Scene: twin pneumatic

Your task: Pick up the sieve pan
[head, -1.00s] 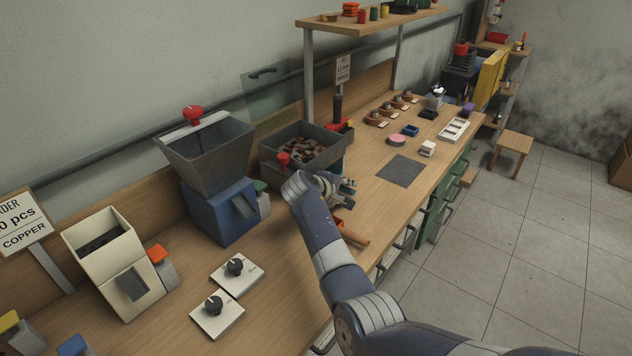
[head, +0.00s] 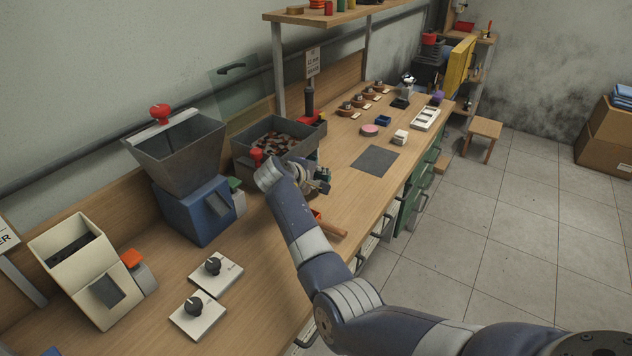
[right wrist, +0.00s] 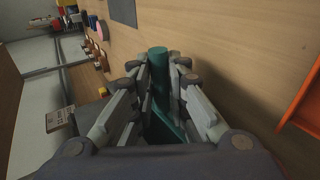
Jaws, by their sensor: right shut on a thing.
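My right gripper (head: 322,182) is low over the workbench, just right of the dark bin. In the right wrist view its fingers (right wrist: 162,85) are closed on a dark green cylinder (right wrist: 158,56), whose round end sticks out past the fingertips. A green part also runs down between the fingers, and its lower end is hidden. I cannot tell whether this green thing is part of the sieve pan. An orange pan-like thing with a wooden handle (head: 331,229) lies beside my wrist, partly hidden. Its orange edge (right wrist: 304,100) shows at the right of the wrist view, apart from my fingers. My left gripper is out of view.
The dark bin of brown pieces (head: 246,150) and the blue-based hopper (head: 193,215) stand close left of my arm. A grey mat (head: 375,161) lies on clear bench beyond the gripper. Two white knob panels (head: 215,276) lie nearer.

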